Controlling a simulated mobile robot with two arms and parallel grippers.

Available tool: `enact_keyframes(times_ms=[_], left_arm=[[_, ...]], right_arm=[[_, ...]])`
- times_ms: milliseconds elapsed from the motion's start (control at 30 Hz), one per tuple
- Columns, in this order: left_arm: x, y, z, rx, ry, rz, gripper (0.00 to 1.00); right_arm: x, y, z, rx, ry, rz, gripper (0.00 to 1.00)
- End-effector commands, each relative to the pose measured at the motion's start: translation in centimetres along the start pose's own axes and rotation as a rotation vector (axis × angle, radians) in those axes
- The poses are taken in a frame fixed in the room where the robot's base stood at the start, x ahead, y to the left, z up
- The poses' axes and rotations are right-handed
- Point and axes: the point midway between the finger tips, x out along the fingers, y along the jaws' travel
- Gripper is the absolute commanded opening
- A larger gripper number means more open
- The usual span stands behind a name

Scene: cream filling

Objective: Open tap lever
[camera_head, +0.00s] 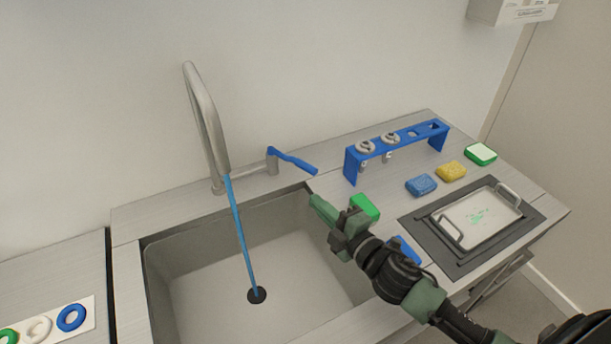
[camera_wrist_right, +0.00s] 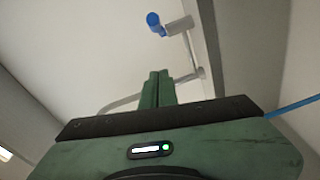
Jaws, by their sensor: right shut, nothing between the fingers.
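The tap (camera_head: 203,120) is a tall grey bent pipe at the back of the sink (camera_head: 185,295). Its lever (camera_head: 292,160) has a blue handle and juts to the right from a grey post; it also shows in the right wrist view (camera_wrist_right: 155,22). A thin blue stream of water (camera_head: 240,235) runs from the spout to the dark drain (camera_head: 257,295). My right gripper (camera_head: 314,199) is shut and empty, below and in front of the lever handle, apart from it. It also shows in the right wrist view (camera_wrist_right: 158,76). My left gripper is not in view.
A blue rack (camera_head: 352,166) with grey rings stands right of the lever. Blue (camera_head: 421,185), yellow (camera_head: 451,171) and green (camera_head: 481,154) sponges lie beyond. A metal tray (camera_head: 478,217) sits on a dark mat (camera_head: 420,230). A green block (camera_head: 365,207) is close to my right gripper.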

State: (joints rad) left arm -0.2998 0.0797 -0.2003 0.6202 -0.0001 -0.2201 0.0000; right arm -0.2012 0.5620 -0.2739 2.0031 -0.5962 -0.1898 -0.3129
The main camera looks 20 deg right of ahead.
Motion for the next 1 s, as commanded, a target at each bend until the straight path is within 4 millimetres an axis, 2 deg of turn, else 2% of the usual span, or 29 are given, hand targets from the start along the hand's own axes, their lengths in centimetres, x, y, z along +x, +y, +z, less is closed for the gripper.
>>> enact_keyframes(times_ms=[167, 567, 700, 800, 1000], left_arm=[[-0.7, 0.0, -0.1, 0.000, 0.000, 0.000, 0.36], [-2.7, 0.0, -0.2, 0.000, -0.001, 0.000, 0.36], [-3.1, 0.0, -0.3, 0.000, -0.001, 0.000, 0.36], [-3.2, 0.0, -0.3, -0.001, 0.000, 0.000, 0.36], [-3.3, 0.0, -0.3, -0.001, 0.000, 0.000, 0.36]], right_arm=[[1.8, 0.4, 0.0, -0.009, -0.004, 0.004, 0.00], [10.1, 0.4, -0.1, -0.005, -0.002, 0.003, 0.00], [10.5, 0.2, 2.2, -0.006, -0.004, 0.000, 0.00], [10.7, 0.2, 3.2, -0.006, -0.003, 0.001, 0.00], [10.9, 0.1, 3.9, -0.005, -0.001, 0.001, 0.00]])
